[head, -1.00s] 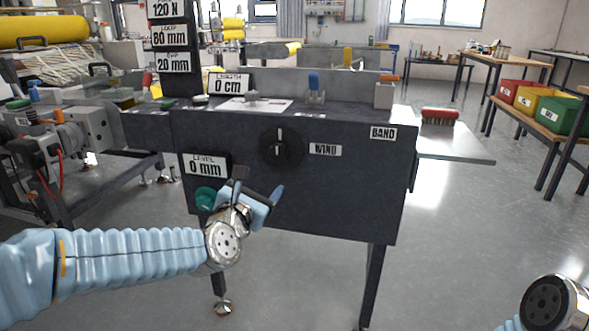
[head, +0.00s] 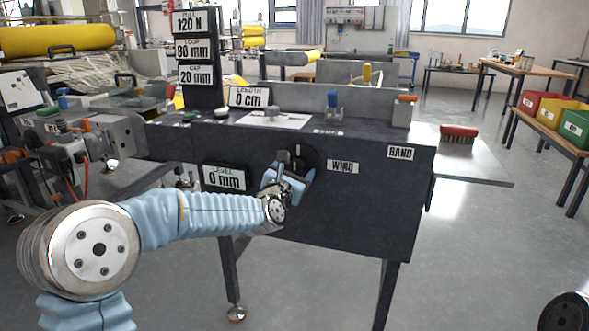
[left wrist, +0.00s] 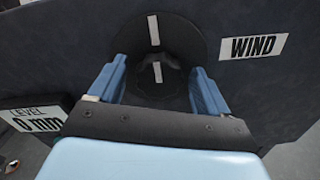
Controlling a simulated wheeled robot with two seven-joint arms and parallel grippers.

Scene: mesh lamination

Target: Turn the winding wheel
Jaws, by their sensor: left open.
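The winding wheel (head: 297,154) is a black round dial on the dark front panel, beside the WIND label (head: 343,167). In the left wrist view the wheel (left wrist: 185,38) shows a white line on its disc and another on its central knob (left wrist: 158,76); the two lines are nearly in line, close to upright. My left gripper (head: 290,175) is open in front of the wheel's lower part. In the left wrist view its blue fingers (left wrist: 160,88) stand on either side of the knob, with gaps showing. Only a part of my right arm shows at the bottom right; its gripper is out of view.
The LEVEL display (head: 224,178) reads 0 mm, left of my gripper. The LENGTH display (head: 248,97) reads 0 cm on top of the machine. A side shelf (head: 475,168) with a red brush (head: 459,134) sticks out at right. The floor in front is clear.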

